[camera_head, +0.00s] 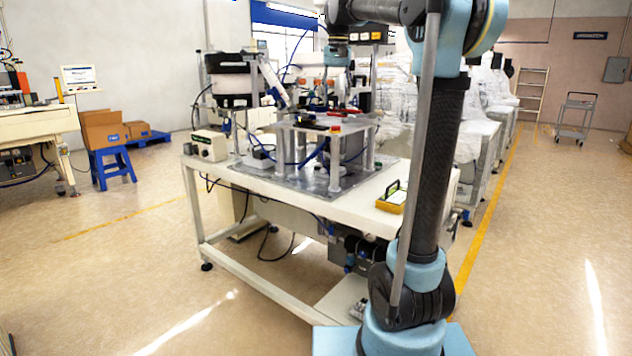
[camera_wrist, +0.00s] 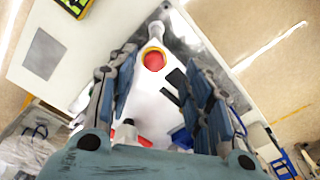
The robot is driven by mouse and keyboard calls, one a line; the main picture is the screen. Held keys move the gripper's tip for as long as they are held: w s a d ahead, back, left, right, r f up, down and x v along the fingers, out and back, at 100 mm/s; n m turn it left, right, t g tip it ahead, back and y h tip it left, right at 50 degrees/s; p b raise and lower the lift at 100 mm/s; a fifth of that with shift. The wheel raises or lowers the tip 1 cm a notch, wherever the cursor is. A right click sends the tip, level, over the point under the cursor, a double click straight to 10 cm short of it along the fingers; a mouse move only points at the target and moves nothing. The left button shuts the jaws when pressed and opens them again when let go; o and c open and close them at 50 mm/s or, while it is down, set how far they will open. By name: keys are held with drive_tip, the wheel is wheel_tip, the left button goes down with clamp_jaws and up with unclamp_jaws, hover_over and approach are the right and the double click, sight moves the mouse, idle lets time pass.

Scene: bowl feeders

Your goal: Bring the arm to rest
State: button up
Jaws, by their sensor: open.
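My arm rises at the right of the head view and bends over to the left at the top. Its end is above the bowl feeder station (camera_head: 300,180) on the white table (camera_head: 270,202). In the head view my gripper's fingers are hard to make out against the machinery. In the wrist view my gripper (camera_wrist: 160,68) is open, its two fingers apart with nothing held between them. A round red part (camera_wrist: 153,61) in a pale yellow ring shows beyond the gap, on a white surface.
A yellow-and-black box (camera_head: 392,197) lies on the table's right part. A white control box (camera_head: 209,145) stands at its left end. Plastic-wrapped machines (camera_head: 480,110) stand behind on the right. Cardboard boxes (camera_head: 103,130) sit on a blue stool (camera_head: 110,165) at left. The front floor is open.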

drive_tip(key=s+d+f, duration=0.4)
drive_tip(key=s+f, duration=0.7)
drive_tip(key=f, duration=0.2)
drive_tip(key=s+d+f+t, duration=0.1)
drive_tip(key=s+d+f, duration=0.3)
drive_tip(key=s+f, duration=0.8)
drive_tip(key=s+d+f+n, duration=0.1)
drive_tip(key=s+d+f, duration=0.3)
drive_tip(key=s+f, duration=0.7)
wheel_tip(320, 180, down, 4)
drive_tip(key=shift+s+d+r, duration=0.25)
drive_tip(key=shift+s, duration=0.15)
drive_tip(key=shift+w+f, duration=0.2)
drive_tip(key=shift+w, duration=0.3)
drive_tip(key=shift+c, duration=0.2)
